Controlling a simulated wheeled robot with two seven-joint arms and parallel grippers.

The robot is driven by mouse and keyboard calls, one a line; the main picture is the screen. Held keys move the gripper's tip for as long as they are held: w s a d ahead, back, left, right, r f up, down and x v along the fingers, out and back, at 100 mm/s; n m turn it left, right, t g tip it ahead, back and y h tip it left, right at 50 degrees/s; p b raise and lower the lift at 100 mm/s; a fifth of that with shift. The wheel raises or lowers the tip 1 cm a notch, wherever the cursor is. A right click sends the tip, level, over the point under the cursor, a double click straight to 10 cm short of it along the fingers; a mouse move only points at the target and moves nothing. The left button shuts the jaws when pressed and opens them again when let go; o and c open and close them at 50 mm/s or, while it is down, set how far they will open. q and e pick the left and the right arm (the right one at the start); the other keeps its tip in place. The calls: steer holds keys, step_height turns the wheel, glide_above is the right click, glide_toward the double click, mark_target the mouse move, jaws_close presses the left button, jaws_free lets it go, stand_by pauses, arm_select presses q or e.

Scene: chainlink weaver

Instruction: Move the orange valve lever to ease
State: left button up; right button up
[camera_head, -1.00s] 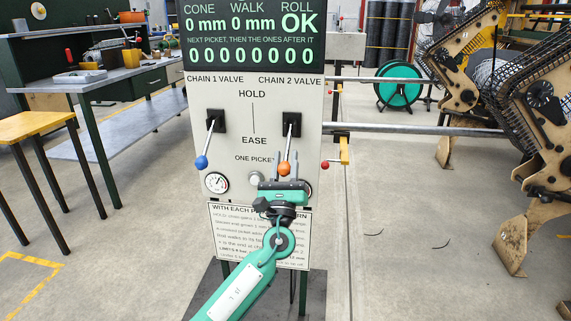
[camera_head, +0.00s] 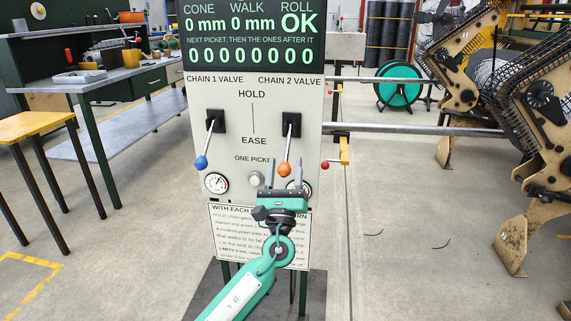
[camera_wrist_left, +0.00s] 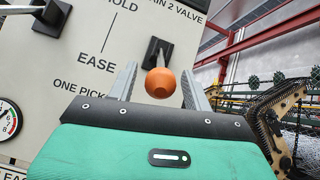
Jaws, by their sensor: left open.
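The orange valve lever has a round orange knob (camera_head: 284,169) on a pale shaft from the black CHAIN 2 VALVE mount (camera_head: 291,125). The shaft points out and down, with the knob a little below the EASE label. My left gripper (camera_head: 287,179) is open, just below the knob in the head view. In the left wrist view the orange knob (camera_wrist_left: 160,84) shows between the two grey fingers, with no clear contact. The right gripper is out of view.
A blue-knobbed lever (camera_head: 201,162) hangs at CHAIN 1 VALVE to the left. Gauges and a round button (camera_head: 256,179) sit below on the panel (camera_head: 230,95). A small red knob (camera_head: 325,165) is right of the panel. A yellow-topped table (camera_head: 30,125) stands left.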

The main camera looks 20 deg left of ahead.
arm_select(q)
steer(key=v, duration=1.2)
steer(key=shift+s, duration=0.1)
steer(key=shift+d, duration=0.1)
